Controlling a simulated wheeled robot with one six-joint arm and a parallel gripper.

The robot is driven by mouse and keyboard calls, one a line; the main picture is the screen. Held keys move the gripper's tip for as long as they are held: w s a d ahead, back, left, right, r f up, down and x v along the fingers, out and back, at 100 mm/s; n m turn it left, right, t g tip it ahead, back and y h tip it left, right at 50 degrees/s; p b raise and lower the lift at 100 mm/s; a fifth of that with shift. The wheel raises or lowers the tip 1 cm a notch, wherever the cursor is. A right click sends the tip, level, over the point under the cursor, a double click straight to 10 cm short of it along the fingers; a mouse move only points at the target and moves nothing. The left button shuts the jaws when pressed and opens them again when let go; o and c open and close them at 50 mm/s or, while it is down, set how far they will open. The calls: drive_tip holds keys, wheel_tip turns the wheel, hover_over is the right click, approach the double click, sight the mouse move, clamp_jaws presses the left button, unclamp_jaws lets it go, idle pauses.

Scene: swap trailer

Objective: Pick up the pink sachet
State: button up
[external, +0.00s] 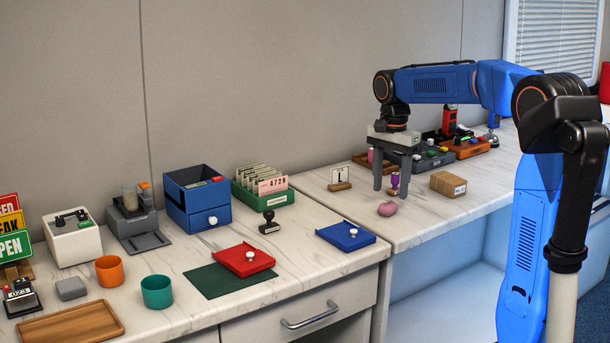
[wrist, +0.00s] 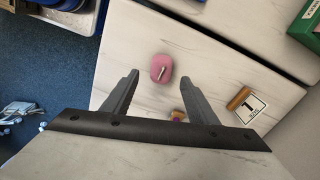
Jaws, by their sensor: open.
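The pink sachet (external: 387,209) lies on the white marble-patterned counter, a small rounded pink lump. In the wrist view the pink sachet (wrist: 161,66) sits just beyond the fingertips, about centred between them, with a small pale mark on its face. My gripper (external: 391,192) points down with its two grey fingers apart, a little behind the sachet in the external view. In the wrist view my gripper (wrist: 159,76) is open with nothing held. The sachet is fully visible in both views.
A small purple-and-tan object (external: 395,183) stands near the fingers. Trays (external: 432,160) stand behind. Counter in front of the sachet is clear.

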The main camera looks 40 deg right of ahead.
sight(390, 203)
drive_tip(key=shift+w+a+f, duration=0.1)
drive_tip(key=shift+f, duration=2.4)
drive_tip(key=c, duration=1.1)
